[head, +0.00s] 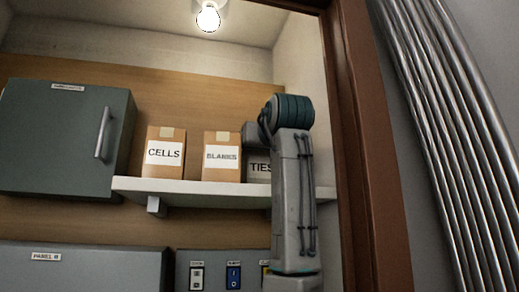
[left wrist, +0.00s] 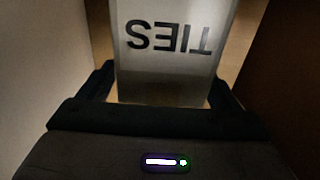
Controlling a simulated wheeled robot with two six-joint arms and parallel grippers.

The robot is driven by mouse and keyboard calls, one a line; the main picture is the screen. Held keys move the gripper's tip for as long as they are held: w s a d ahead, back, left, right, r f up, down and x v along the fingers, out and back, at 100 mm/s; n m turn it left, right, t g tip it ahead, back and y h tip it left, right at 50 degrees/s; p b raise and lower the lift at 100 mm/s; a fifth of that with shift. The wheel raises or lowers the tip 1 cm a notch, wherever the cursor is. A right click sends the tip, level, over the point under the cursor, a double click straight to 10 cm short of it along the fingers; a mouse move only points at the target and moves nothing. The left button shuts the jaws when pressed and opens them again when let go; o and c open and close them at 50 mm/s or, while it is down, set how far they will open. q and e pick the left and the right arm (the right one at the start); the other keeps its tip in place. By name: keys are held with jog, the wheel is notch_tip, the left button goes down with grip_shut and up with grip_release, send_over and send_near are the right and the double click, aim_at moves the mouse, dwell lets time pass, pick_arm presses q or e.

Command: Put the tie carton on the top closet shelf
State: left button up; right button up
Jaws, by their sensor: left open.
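The tie carton (head: 259,169), with a TIES label, is at the right end of the white shelf (head: 220,189), just right of the BLANKS carton. It appears to stand on the shelf, but my arm hides its right part. In the left wrist view the carton (left wrist: 170,75) shows its label upside down, between the two fingers of my left gripper (left wrist: 160,90). The fingers are open, with one on each side of it. In the head view the arm hides the fingers. My right gripper is not in view.
A BLANKS carton (head: 222,157) and a CELLS carton (head: 164,153) stand on the shelf to the left. A grey cabinet (head: 60,135) hangs further left. The closet's right wall (head: 310,110) and brown door frame (head: 365,150) are close to my arm. A lit bulb (head: 208,18) hangs above.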

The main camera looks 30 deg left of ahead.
pick_arm(q)
jog(key=shift+r, duration=0.3)
jog(key=b+v, duration=0.4)
jog(key=v, duration=0.8)
jog(key=shift+f, duration=0.15)
